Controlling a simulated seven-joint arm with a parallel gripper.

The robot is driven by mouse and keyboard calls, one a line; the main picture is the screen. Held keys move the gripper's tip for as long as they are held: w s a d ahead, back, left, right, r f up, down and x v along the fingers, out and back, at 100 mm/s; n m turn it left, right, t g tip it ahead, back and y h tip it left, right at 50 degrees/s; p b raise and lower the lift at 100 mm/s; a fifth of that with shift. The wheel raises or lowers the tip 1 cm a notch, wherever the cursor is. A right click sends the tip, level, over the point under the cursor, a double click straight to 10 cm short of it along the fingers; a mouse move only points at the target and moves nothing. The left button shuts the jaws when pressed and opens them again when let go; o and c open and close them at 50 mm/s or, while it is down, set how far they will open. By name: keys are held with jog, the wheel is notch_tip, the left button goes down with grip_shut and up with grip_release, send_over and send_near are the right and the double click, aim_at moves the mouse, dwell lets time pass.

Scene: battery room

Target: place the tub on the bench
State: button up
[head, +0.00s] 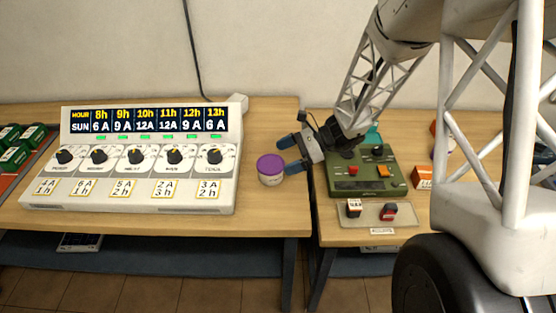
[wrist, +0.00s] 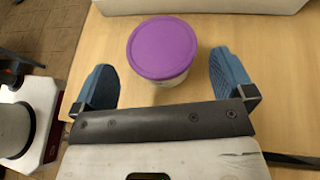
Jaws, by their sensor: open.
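The tub (head: 270,170) is small and whitish with a purple lid. It stands upright on the wooden bench (head: 265,215), near the bench's right end. In the wrist view the tub (wrist: 162,50) is ahead of and between the two blue fingers. My gripper (head: 291,155) is open and empty, just right of the tub in the head view. In the wrist view my gripper (wrist: 165,85) has its fingers spread wide, one on each side of the tub's near part, and neither appears to touch it. The tub's lower side is mostly hidden by its lid there.
A white console (head: 130,160) with dials and an hour display stands left of the tub. A green device (head: 365,175) sits on a second table at right, with a small tray (head: 378,222) in front. Green blocks (head: 15,155) lie far left. Bare bench lies in front of the tub.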

jog(key=v, duration=0.7)
jog(key=shift+d, duration=0.15)
dwell(0.7)
jog(key=s+d+r+n+t+h, duration=0.1)
jog(key=s+d+r+n+h, duration=0.2)
jog(key=s, duration=0.6)
jog(key=s+d+r+n+t+h, duration=0.2)
jog(key=s+r+n+h, duration=0.4)
jog(key=s, duration=0.4)
jog(key=s+d+r+n+t+h, duration=0.2)
jog(key=s+d+r+n+h, duration=0.2)
jog(key=s+r+n, duration=0.2)
jog(key=shift+s+r+n, duration=0.3)
jog(key=shift+s+r, duration=0.7)
jog(key=shift+s, duration=1)
jog(key=shift+c, duration=0.4)
